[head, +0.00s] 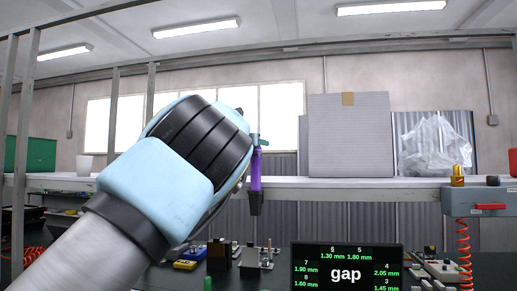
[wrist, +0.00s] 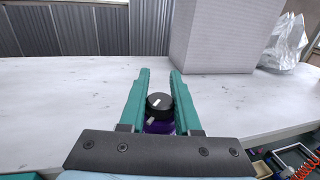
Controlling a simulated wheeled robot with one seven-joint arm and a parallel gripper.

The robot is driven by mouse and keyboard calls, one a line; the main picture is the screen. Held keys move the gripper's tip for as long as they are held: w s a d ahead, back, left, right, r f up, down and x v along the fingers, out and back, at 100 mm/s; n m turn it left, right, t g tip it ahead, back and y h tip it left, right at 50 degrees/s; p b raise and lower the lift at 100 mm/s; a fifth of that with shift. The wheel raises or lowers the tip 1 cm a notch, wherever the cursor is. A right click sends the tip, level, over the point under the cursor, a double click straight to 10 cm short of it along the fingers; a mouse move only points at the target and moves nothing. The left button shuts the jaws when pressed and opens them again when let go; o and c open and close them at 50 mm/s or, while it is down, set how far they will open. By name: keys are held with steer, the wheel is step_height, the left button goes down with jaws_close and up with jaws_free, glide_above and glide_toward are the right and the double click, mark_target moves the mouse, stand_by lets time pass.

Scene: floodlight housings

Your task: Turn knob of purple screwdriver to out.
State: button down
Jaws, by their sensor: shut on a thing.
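The purple screwdriver (head: 256,170) hangs roughly upright in the head view, dark end down, beside my gripper (head: 258,142). In the wrist view the teal fingers of my gripper (wrist: 160,76) stand either side of a round black knob (wrist: 159,101). The knob has a white mark on its top, and a second light mark shows just below it. A bit of purple screwdriver body (wrist: 158,128) shows under the knob. My gripper is shut on the screwdriver. I cannot read any in or out label, and the exact contact is partly hidden.
A white shelf (wrist: 60,105) lies beyond the gripper, largely clear. A big grey box (head: 350,135) and a clear plastic bag (head: 435,145) stand on it. Below is a dark bench with small parts and a gap display (head: 346,272). A grey unit (head: 485,200) is at right.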

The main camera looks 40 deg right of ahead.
steer(key=m+g+p, duration=0.3)
steer(key=g, duration=0.2)
steer(key=s+m+g+y+p, duration=0.1)
steer(key=m+g+p, duration=0.2)
steer(key=g, duration=0.2)
steer(key=s+m+g+p, duration=0.1)
steer(key=m+g+p, duration=0.3)
steer(key=g, duration=0.1)
steer(key=shift+s+a+r, duration=0.1)
steer(key=shift+s+a, duration=0.05)
steer(key=shift+s, duration=0.05)
steer(key=shift+s+y+p, duration=0.1)
steer(key=shift+y+p, duration=0.2)
steer(key=c, duration=0.6)
jaws_free()
steer(key=b+v, duration=0.6)
steer(key=v, duration=0.4)
steer(key=shift+w+a+f+b, duration=0.25)
steer(key=shift+w+b, duration=0.05)
